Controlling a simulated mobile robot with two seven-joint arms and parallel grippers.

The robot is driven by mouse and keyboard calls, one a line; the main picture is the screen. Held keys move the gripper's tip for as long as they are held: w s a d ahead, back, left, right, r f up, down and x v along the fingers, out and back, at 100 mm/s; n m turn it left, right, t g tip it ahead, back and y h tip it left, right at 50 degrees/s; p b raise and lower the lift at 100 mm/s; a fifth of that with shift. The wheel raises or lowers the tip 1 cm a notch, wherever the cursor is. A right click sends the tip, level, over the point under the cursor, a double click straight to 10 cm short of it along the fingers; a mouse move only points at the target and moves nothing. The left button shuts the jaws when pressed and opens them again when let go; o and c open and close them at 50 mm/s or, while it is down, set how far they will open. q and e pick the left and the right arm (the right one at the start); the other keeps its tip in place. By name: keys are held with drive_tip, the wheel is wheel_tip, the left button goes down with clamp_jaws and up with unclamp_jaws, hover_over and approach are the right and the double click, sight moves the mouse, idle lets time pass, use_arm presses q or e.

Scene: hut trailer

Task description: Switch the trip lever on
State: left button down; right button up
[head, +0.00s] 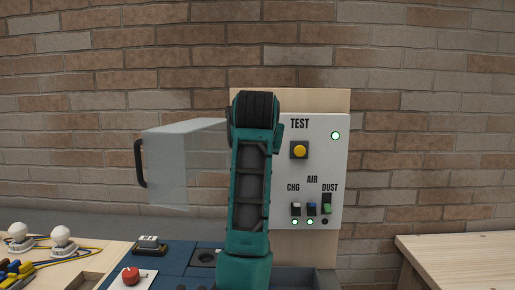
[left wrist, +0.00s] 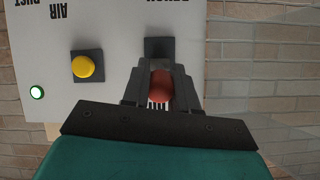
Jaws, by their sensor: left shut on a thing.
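The white control panel (head: 312,150) is fixed to a wooden board on the brick wall. In the left wrist view, a red-ended lever (left wrist: 161,88), which I take as the trip lever, sits at a dark square plate (left wrist: 159,47) on the panel. My left gripper (left wrist: 161,76) is shut on it, one finger on each side. In the head view my left arm hides the lever and the gripper. The lever's on or off position cannot be told. My right gripper is in neither view.
A clear cover (head: 185,165) with a black handle stands out left of the panel. The panel has a yellow button (head: 299,150), a lit green lamp (head: 336,136) and several small switches below. A workbench (head: 460,262) stands at right; bulbs (head: 62,240) sit at lower left.

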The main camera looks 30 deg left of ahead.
use_arm(q)
drive_tip(key=shift+r, duration=0.1)
drive_tip(key=c, duration=0.9)
unclamp_jaws()
drive_tip(key=v, duration=1.2)
drive_tip(key=shift+s+d+r, duration=0.2)
drive_tip(key=shift+s, duration=0.1)
